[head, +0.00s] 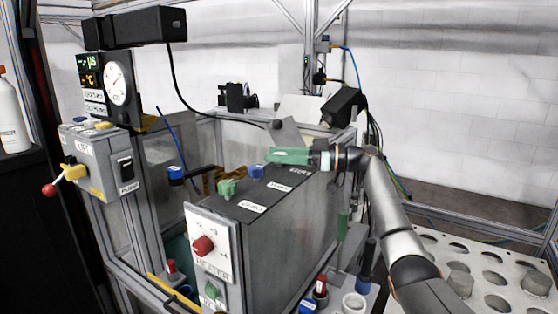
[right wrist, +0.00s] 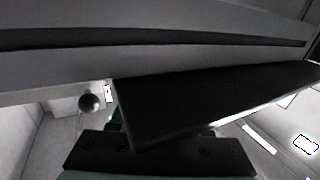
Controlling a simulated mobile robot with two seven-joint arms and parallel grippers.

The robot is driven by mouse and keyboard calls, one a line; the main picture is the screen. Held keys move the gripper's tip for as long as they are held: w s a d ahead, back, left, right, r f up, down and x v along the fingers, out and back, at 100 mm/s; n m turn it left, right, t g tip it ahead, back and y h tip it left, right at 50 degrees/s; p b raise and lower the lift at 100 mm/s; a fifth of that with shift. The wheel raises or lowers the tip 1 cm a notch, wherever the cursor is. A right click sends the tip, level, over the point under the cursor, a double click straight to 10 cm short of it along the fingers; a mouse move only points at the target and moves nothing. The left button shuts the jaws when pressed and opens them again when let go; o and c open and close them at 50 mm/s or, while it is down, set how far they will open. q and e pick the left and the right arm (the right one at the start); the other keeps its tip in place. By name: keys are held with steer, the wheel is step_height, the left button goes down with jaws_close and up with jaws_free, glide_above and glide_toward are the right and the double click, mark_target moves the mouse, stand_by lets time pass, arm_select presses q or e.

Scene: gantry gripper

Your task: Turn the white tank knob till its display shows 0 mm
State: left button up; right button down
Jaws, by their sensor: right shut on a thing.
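I cannot make out a white tank knob or a display in mm in either view. A display panel (head: 92,85) with lit readings stands at the left, its small lines too blurred to read. A glass-walled tank (head: 162,146) is behind the heater box. My right gripper (head: 276,156), with green fingers, reaches in from the right over the far end of the box top. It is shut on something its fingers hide. In the right wrist view, a dark slab (right wrist: 205,100) fills the middle, close to the fingers. My left gripper is not in view.
The dark-topped heater box (head: 233,209) carries a red knob (head: 203,246) and a green knob (head: 226,188). A round dial (head: 117,84) and a grey switch box (head: 101,158) are at the left. A perforated white plate (head: 510,265) is at lower right.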

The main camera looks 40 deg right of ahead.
steer(key=shift+n+g+y, duration=0.6)
steer(key=shift+g+y, duration=0.2)
steer(key=shift+n+g+y, duration=0.3)
steer(key=shift+n+g+y, duration=0.5)
steer(key=shift+g, duration=0.1)
steer(key=shift+f, duration=0.1)
steer(key=shift+c, duration=1.9)
jaws_free()
steer(key=shift+r, duration=0.2)
